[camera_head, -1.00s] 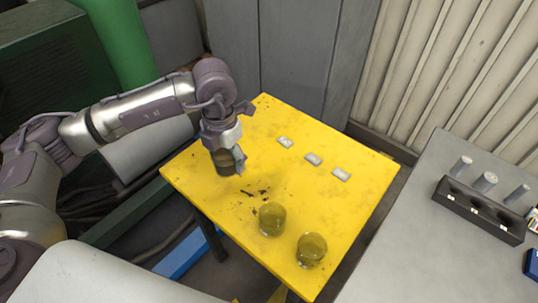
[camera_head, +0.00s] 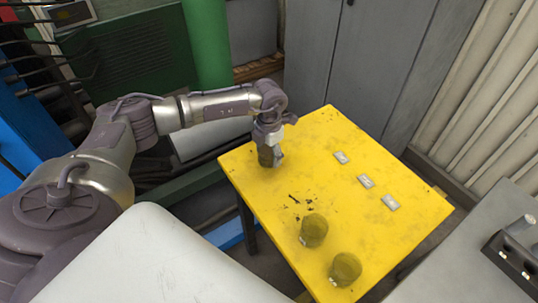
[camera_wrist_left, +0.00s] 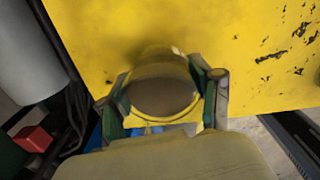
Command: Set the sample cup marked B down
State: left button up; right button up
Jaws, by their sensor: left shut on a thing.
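My left gripper (camera_head: 269,148) is shut on a sample cup (camera_head: 265,157) over the left part of the yellow table (camera_head: 355,230). The cup is upright and dark inside. In the left wrist view the round cup (camera_wrist_left: 163,92) sits between the two fingers, with the yellow surface (camera_wrist_left: 210,30) behind it. I cannot tell whether its base touches the table. Two similar olive-coloured cups, a nearer one (camera_head: 345,269) and another (camera_head: 314,230), stand near the front edge. No letter B is readable. My right gripper is not in view.
Dark scuffs mark the middle. A grey bench with a black rack (camera_head: 515,262) stands at right. Grey cabinets (camera_head: 375,70) rise behind.

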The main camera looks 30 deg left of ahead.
pick_arm(q)
jog(key=shift+f, duration=0.8)
jog(key=shift+f, duration=0.1)
jog(key=shift+f, duration=0.15)
jog(key=o, duration=1.3)
